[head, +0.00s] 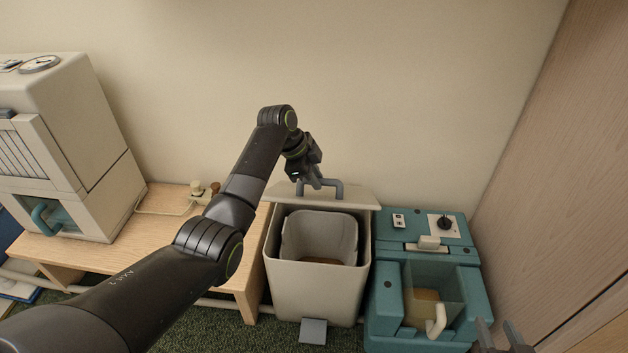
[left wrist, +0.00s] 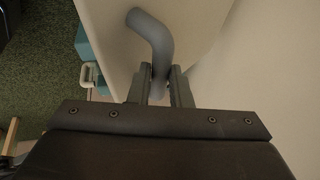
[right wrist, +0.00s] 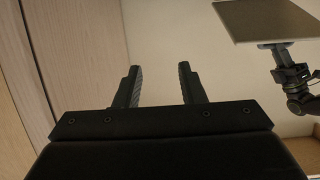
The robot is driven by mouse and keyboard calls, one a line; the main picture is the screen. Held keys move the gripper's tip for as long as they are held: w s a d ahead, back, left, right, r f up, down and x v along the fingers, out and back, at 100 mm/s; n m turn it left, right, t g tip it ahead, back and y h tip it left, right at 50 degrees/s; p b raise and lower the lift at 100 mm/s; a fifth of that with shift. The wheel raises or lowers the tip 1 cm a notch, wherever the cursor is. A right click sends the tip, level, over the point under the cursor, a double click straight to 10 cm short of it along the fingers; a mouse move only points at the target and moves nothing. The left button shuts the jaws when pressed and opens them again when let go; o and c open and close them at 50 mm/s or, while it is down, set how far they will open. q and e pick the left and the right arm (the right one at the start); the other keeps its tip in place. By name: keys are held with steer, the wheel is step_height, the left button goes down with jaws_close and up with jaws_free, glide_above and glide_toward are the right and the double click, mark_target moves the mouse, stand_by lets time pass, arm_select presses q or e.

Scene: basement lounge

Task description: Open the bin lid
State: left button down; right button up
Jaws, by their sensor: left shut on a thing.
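The cream bin (head: 315,292) stands on the carpet in the head view, with a grey inner bucket (head: 318,232) visible through its uncovered mouth. Its lid (head: 352,197) is at the back of the mouth, raised, with a grey bar handle (head: 339,187) on it. My left gripper (head: 311,184) is at this handle. In the left wrist view the left fingers (left wrist: 161,90) are shut on the handle (left wrist: 152,38). My right gripper (head: 502,338) is at the lower right of the head view, away from the bin. Its fingers are apart and empty in the right wrist view (right wrist: 157,88).
A teal unit (head: 425,285) with a cream handle stands close on the bin's right. A low wooden table (head: 165,245) with a cream appliance (head: 65,140) is on the left. A wall is behind the bin and a wooden panel (head: 560,170) bounds the right. A grey pedal (head: 313,331) projects in front.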

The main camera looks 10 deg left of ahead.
arm_select(q)
steer(key=shift+w+a+r, duration=0.15)
steer(key=shift+w, duration=0.5)
arm_select(e)
steer(key=shift+s+a+f+g, duration=0.15)
steer(key=shift+s+f+g, duration=0.3)
steer(key=shift+f, duration=0.25)
steer(key=shift+s+a+f+g, duration=0.1)
steer(key=shift+s+f+g, duration=0.35)
steer(key=shift+f, duration=0.25)
